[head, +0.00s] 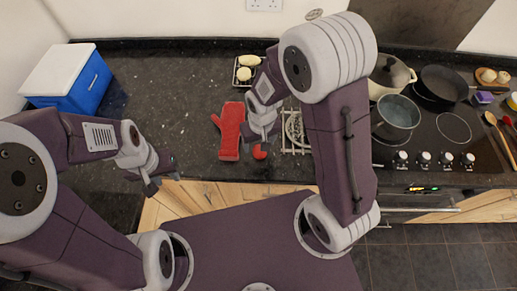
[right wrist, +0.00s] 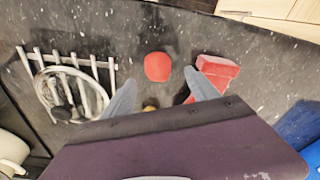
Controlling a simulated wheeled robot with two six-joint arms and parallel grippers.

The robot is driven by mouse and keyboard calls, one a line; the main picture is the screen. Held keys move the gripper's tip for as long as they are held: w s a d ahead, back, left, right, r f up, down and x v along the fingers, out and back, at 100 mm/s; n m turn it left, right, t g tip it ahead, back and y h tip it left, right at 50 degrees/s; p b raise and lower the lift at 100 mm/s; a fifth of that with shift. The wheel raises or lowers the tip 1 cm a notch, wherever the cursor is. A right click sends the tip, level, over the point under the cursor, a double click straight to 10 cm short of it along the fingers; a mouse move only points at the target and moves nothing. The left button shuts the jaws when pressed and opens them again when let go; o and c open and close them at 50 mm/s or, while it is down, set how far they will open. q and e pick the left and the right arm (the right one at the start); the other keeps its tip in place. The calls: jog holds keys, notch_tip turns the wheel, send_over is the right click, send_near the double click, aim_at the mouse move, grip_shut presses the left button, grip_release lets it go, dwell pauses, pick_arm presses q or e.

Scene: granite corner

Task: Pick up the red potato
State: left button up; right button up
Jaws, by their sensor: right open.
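The red potato (head: 260,152) lies on the dark speckled counter near its front edge, partly hidden by my right gripper (head: 263,136). In the right wrist view the red potato (right wrist: 158,66) is round and fully visible, just beyond and between the spread fingertips. My right gripper (right wrist: 160,84) is open and empty, pointing down at the potato without visibly holding it. My left gripper (head: 163,177) is open and empty by the counter's front edge, well to the left of the potato.
A red oven mitt (head: 230,131) lies just left of the potato; a metal rack (head: 294,149) lies right. A basket (head: 236,77) with pale round items stands behind. A blue cooler (head: 85,93) is far left; pots and a hob (head: 453,127) are right. Counter between cooler and mitt is clear.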

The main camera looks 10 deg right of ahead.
jog(key=shift+s+f, duration=0.15)
jog(key=shift+f, duration=0.15)
notch_tip(320, 180, down, 4)
jog(key=shift+s+d+r, duration=0.1)
jog(key=shift+w+f, duration=0.3)
jog(key=shift+w, duration=0.05)
jog(key=shift+s+r, duration=0.1)
jog(key=shift+s, duration=0.1)
jog(key=c, duration=1.5)
pick_arm(q)
jog(key=shift+s+d+r, duration=0.1)
jog(key=shift+s+r, duration=0.1)
jog(key=shift+s, duration=0.15)
pick_arm(e)
jog(key=shift+w, duration=0.1)
